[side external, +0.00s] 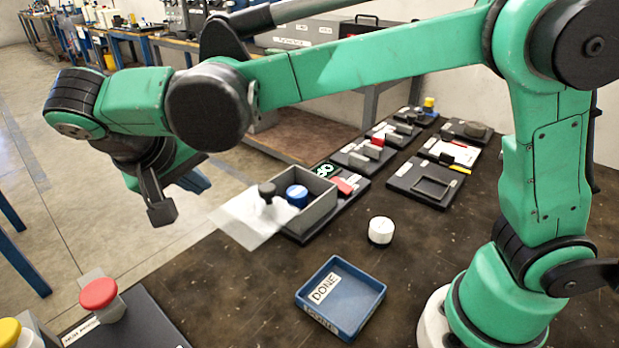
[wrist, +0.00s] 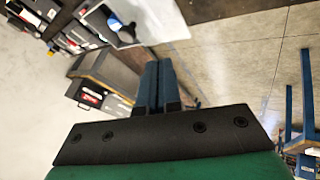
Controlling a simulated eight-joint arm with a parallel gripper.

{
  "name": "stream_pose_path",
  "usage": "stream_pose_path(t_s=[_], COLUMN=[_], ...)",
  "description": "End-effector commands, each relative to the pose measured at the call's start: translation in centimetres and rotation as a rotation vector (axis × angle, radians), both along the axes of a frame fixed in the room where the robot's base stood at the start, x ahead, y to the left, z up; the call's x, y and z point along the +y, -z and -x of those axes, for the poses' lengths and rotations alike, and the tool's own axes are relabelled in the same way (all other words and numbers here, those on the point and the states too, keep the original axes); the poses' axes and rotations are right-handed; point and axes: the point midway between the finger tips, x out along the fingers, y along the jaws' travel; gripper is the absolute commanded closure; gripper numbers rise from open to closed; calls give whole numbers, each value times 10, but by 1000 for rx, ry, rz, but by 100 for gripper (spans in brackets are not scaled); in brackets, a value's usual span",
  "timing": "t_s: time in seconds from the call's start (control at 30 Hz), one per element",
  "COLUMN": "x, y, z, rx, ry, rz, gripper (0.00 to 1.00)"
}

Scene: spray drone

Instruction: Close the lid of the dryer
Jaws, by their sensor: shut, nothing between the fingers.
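The dryer looks to be the grey open-topped box (side external: 318,214) on a dark base near the table's far edge. Its clear lid (side external: 240,222) with a black knob (side external: 267,190) lies open, sticking out to the left past the table edge. A blue-topped round thing (side external: 297,195) sits inside the box. In the wrist view the pale lid (wrist: 165,18) shows at the top, with the blue thing (wrist: 115,25) beside it. My gripper (side external: 162,212) is shut and empty, in the air left of the lid and clear of it; its fingers (wrist: 157,66) also show in the wrist view.
A blue tray marked DONE (side external: 363,307) and a white round container (side external: 381,231) stand on the table. A red button (side external: 98,292) is at the lower left. Several dark boards with small parts line the table behind the box. Open floor lies beneath my gripper.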

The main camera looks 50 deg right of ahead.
Motion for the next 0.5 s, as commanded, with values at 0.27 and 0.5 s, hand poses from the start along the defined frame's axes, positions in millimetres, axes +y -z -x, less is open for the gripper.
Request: stream_pose_path(t_s=[0.27, 0.5], x=[-3, -31], y=[16, 56], z=[-6, -19], rx=[-15, -14], ry=[24, 23], rz=[19, 18], gripper=[100, 100])
